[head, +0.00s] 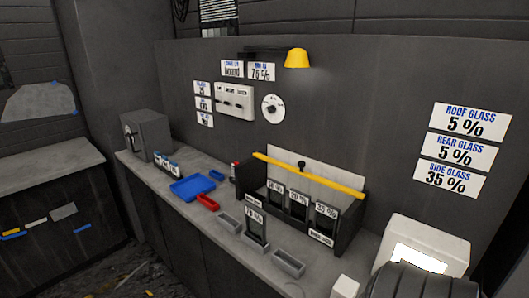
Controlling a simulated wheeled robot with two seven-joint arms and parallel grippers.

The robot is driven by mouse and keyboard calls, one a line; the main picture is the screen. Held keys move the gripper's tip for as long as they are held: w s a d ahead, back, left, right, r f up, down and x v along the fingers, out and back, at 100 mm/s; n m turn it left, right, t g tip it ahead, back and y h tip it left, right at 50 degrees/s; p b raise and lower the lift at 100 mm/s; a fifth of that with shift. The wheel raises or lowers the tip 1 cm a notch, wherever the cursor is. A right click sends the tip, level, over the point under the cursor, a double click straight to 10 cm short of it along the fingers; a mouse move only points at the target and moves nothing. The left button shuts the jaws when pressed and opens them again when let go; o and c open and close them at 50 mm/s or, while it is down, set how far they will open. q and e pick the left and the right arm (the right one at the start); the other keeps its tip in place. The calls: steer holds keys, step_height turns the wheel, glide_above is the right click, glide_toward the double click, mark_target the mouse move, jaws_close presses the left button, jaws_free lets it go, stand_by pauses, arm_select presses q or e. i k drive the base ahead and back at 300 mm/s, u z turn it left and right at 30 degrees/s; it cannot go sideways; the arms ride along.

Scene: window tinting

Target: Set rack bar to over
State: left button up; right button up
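The yellow rack bar (308,176) runs in a slant across the top of a dark rack (348,228) on the counter. It spans the rack from the left end to the right end, above the upright cards inside. A small dark knob (301,165) stands just behind the bar near its middle. Several dark cards with white percent labels, such as this one (298,200), stand in the rack below the bar. I cannot tell whether the bar touches the rack or the cards. Neither of my grippers can be made out in the head view.
On the grey counter stand a card in a holder (256,228), small grey trays (288,262), a blue tray (193,188), a red tray (207,202) and a dark box (147,135). A white box (422,245) stands right. A yellow lamp (297,58) hangs above.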

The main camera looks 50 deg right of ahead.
mark_target(301, 164)
steer(key=i, duration=0.95)
steer(key=z, duration=3.1)
